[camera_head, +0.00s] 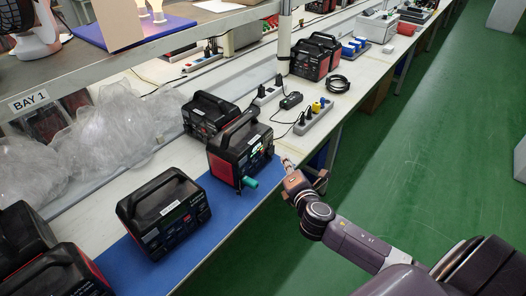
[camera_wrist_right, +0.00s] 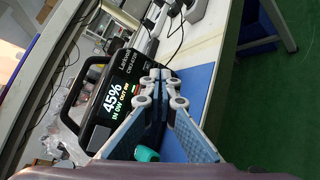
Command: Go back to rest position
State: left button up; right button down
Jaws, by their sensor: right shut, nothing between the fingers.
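My right gripper (camera_head: 284,161) is shut and empty, over the front edge of the bench beside a black power station (camera_head: 226,163). In the right wrist view the fingertips of the gripper (camera_wrist_right: 160,76) meet in front of the same power station (camera_wrist_right: 98,112). Its lit screen reads 45%. A teal plug (camera_head: 249,183) sticks out low on its front; it also shows in the wrist view (camera_wrist_right: 146,154), partly behind a finger. I cannot tell whether the gripper touches the station. My left gripper is not in view.
A blue mat (camera_head: 222,216) lies under the nearer power stations, including one at the left (camera_head: 172,222). A grey power strip (camera_head: 314,118) with plugs and cables lies farther along the bench. The green floor (camera_head: 420,150) at the right is open.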

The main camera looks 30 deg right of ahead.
dwell(0.7)
jog(key=s+f+m+g+y, duration=0.1)
jog(key=s+f+m+g, duration=0.3)
jog(key=f, duration=0.7)
jog(key=s+a+f+m+g, duration=0.1)
jog(key=s+f, duration=0.6)
jog(key=f, duration=0.4)
jog(key=s+f+m+g+y, duration=0.1)
jog(key=s+f+m+g, duration=0.3)
jog(key=f, duration=0.7)
jog(key=s+a+f+m+g+y, duration=0.1)
jog(key=s+a+f+m, duration=0.2)
jog(key=s+f, duration=0.3)
jog(key=s+a+f+m+g+y, duration=0.1)
jog(key=s+a+f, duration=0.5)
jog(key=s, duration=1.1)
jog(key=s+a+f+m+g, duration=0.2)
jog(key=s+a+f+m, duration=0.2)
jog(key=s, duration=0.7)
notch_tip(320, 180, down, 3)
jog(key=shift+s+a+r+m+g+y, duration=0.15)
jog(key=shift+s+a+m+g+y, duration=0.2)
jog(key=shift+m, duration=0.35)
jog(key=shift+w+d, duration=0.1)
jog(key=shift+w, duration=0.05)
